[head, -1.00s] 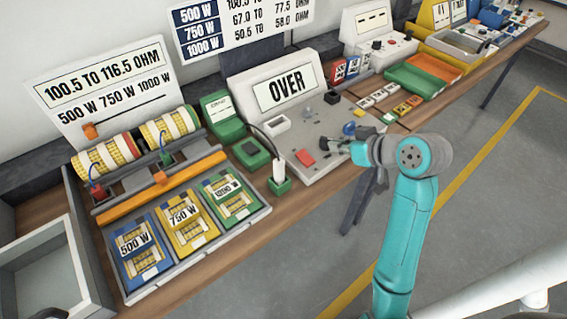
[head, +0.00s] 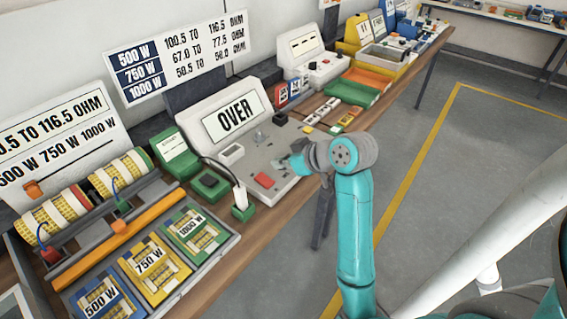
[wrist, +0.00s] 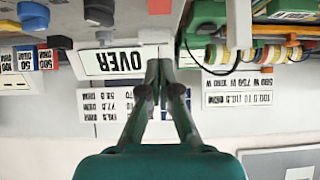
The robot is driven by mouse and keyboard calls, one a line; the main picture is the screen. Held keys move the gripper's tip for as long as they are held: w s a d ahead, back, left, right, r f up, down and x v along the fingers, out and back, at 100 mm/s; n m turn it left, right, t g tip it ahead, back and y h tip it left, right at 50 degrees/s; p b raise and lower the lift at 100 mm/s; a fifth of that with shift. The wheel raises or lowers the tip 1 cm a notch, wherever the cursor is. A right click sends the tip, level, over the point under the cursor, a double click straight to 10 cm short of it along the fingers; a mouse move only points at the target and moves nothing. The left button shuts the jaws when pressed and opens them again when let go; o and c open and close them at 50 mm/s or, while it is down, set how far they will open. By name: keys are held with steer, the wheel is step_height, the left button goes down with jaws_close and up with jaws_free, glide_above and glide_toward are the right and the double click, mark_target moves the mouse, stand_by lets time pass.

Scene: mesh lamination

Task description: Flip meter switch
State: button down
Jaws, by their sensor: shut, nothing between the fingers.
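The meter (head: 190,141) is a grey console with a sloped panel and a display (head: 235,116) reading OVER. Its panel carries a black switch-like part (head: 281,118), a small grey knob (head: 259,137) and a red button (head: 265,181). I cannot tell which one is the meter switch. My gripper (head: 289,162) is over the panel's right side, beyond the red button; contact cannot be told. In the wrist view, which is upside down, my gripper (wrist: 160,66) is shut and empty, its tips beside the display (wrist: 112,62).
Left of the meter are a green box (head: 175,150), a green stand with a white probe (head: 241,198) and a tray of wattage cards (head: 228,250). Green and orange bins (head: 352,92) stand farther along the bench. The floor (head: 480,190) at right is open.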

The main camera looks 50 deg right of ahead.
glide_above(261, 177)
steer(key=s, duration=0.2)
step_height(261, 177, down, 4)
steer(key=shift+s+d, duration=0.1)
step_height(261, 177, down, 2)
steer(key=shift+f, duration=0.9)
steer(key=shift+w, duration=0.2)
steer(key=shift+w+f, duration=0.1)
steer(key=shift+f, duration=0.1)
steer(key=shift+w+r, duration=0.15)
steer(key=shift+w, duration=0.6)
steer(key=shift+r, duration=0.1)
